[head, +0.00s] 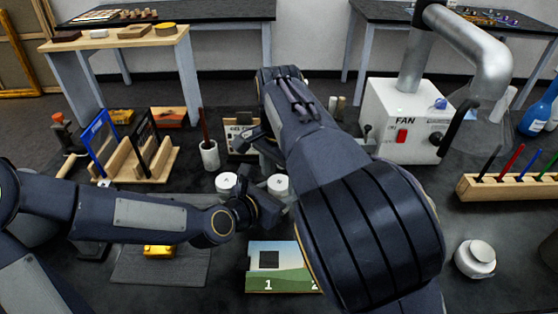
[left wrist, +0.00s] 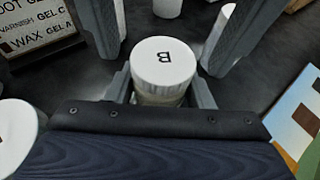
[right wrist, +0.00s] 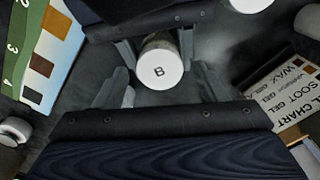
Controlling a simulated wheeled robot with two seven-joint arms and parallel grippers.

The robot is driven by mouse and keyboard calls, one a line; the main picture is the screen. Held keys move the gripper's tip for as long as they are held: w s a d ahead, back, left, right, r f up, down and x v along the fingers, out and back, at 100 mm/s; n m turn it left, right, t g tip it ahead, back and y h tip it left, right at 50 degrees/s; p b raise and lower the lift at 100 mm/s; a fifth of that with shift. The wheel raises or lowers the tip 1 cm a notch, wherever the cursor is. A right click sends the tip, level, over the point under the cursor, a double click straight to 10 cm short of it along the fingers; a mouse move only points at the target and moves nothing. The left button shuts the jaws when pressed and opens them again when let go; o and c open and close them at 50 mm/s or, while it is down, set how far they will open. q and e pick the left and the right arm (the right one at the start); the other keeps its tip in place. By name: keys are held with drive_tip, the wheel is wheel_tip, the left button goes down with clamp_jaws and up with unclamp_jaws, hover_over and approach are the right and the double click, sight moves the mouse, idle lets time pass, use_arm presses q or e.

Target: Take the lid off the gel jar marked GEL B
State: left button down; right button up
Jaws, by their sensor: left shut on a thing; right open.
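The gel jar with a white lid marked B (head: 278,184) stands upright on the dark table; its lid faces up in the left wrist view (left wrist: 164,62) and the right wrist view (right wrist: 160,68). My left gripper (head: 266,204) is shut on the jar's body, below the lid. The lid is seated on the jar. My right gripper (right wrist: 160,82) is open, with its fingers apart on either side of the lid. In the head view its arm reaches over from the right and hides part of the area behind the jar.
Another white-lidded jar (head: 226,182) stands just left of the B jar. A gel chart (head: 240,138) stands behind. A numbered picture panel (head: 275,268) lies in front.

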drive_tip(key=shift+f, duration=0.45)
drive_tip(key=shift+c, duration=0.5)
drive_tip(key=c, duration=0.9)
drive_tip(key=n, duration=0.3)
drive_tip(key=shift+c, duration=0.2)
drive_tip(key=o, duration=1.1)
drive_tip(key=shift+r, duration=0.1)
